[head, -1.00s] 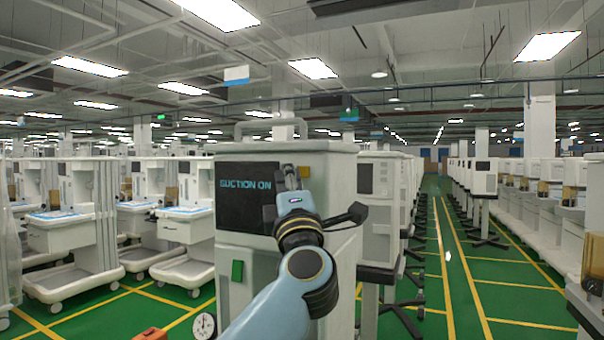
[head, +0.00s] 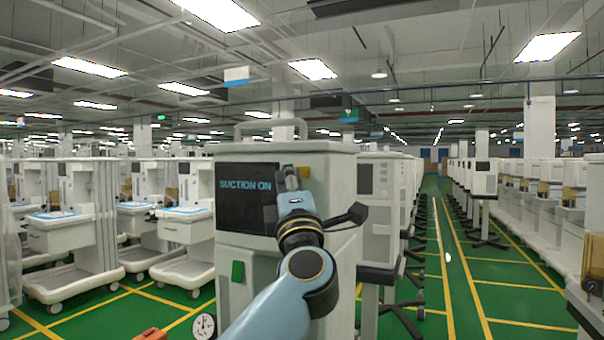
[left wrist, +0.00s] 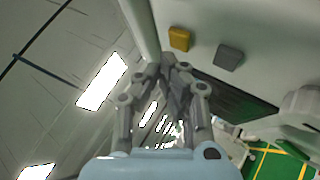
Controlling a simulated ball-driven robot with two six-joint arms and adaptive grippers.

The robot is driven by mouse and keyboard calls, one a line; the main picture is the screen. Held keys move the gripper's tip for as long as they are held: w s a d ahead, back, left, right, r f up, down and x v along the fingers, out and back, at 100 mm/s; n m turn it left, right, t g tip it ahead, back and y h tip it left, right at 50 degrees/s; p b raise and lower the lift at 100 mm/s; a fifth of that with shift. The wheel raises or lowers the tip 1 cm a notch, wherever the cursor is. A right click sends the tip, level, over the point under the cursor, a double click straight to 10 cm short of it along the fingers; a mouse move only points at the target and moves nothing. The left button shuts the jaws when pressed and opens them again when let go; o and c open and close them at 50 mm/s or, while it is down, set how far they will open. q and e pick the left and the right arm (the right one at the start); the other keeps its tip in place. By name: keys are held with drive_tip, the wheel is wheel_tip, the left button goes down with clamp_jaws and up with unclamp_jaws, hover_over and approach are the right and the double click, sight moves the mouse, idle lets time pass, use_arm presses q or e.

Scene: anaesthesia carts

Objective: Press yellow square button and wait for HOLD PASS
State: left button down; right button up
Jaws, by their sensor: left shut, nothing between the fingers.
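The pale cart unit (head: 345,185) stands straight ahead, and its dark screen (head: 232,210) reads "SUCTION ON". The yellow square button (left wrist: 179,39) shows in the left wrist view, on the pale panel beside a grey square button (left wrist: 229,57). My left gripper (head: 291,172) is shut and empty in front of the unit, near the screen's upper right. In the left wrist view its fingertips (left wrist: 168,62) lie close to the yellow button; I cannot tell whether they touch. My right gripper is out of view.
A round gauge (head: 205,326) and an orange-red object (head: 150,334) are at the bottom. White carts (head: 75,235) stand at left. A clear green aisle (head: 440,260) runs at right.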

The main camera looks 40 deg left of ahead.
use_arm(q)
drive_tip(key=shift+w, duration=0.1)
idle(0.4)
drive_tip(key=shift+w+a, duration=0.15)
drive_tip(key=shift+w, duration=0.15)
drive_tip(key=shift+w+a, duration=0.1)
drive_tip(key=shift+w, duration=0.3)
idle(0.7)
drive_tip(key=shift+s+p, duration=0.15)
drive_tip(key=shift+p, duration=0.15)
drive_tip(key=shift+s+d+p, duration=0.25)
drive_tip(key=shift+s+p, duration=0.05)
drive_tip(key=shift+s, duration=0.4)
drive_tip(key=shift+s+d+p, duration=0.25)
drive_tip(key=shift+s, duration=0.55)
drive_tip(key=shift+s+d+p, duration=0.2)
drive_tip(key=shift+s+d, duration=0.05)
drive_tip(key=shift+s, duration=0.5)
drive_tip(key=shift+s+d+p, duration=0.25)
drive_tip(key=shift+s, duration=0.55)
